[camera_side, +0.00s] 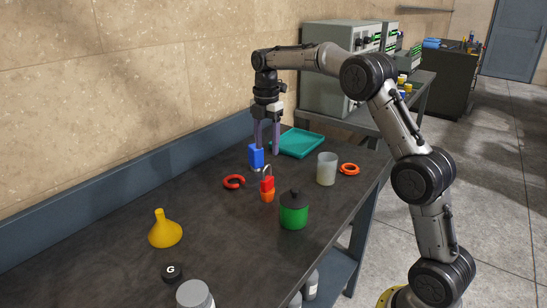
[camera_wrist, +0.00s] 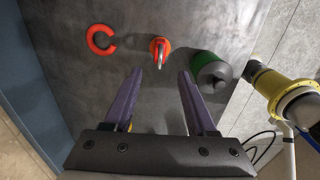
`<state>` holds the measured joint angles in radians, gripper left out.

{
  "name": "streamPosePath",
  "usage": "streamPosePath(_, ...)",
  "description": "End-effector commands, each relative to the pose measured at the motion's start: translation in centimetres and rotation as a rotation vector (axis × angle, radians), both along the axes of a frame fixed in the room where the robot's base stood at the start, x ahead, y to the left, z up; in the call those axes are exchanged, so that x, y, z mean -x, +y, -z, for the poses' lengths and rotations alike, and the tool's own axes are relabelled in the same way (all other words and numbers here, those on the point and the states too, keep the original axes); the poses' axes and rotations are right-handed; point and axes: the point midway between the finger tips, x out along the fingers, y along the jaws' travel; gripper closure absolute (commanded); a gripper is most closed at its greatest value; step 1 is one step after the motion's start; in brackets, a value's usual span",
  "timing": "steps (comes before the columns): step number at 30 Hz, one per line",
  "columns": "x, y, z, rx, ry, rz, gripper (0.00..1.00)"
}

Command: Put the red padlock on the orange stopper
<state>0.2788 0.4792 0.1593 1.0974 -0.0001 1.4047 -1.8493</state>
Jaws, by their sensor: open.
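The red padlock (camera_side: 267,185) stands upright with its grey shackle on top. It appears to rest on the orange stopper (camera_side: 267,197), which shows just below it. In the wrist view the padlock (camera_wrist: 157,45) is seen from above, ahead of the fingertips, and it hides most of the stopper. My gripper (camera_side: 267,151) is open, with its purple fingers pointing down, above and behind the padlock in the side view. In the wrist view my gripper (camera_wrist: 161,72) has nothing between its fingers, and the padlock is apart from them.
A blue block-like object (camera_side: 256,156) shows by the left finger; its contact is unclear. A red C-shaped ring (camera_side: 234,182), green pot with dark lid (camera_side: 294,212), frosted cup (camera_side: 327,169), orange ring (camera_side: 349,169), teal tray (camera_side: 302,143) and yellow funnel (camera_side: 165,232) surround.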

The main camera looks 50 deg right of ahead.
Motion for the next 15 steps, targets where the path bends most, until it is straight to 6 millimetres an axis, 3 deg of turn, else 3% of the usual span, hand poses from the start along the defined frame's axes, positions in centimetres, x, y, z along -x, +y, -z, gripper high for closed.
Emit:
streamPosePath(5,0.2,0.2,-0.6,0.001,-0.004,0.012,0.43)
streamPosePath(8,1.4,1.2,-1.9,0.006,-0.027,0.076,0.43)
streamPosePath(11,3.8,3.1,-4.2,0.010,-0.073,0.208,0.43)
streamPosePath(15,8.9,6.2,-6.9,-0.006,-0.154,0.455,0.43)
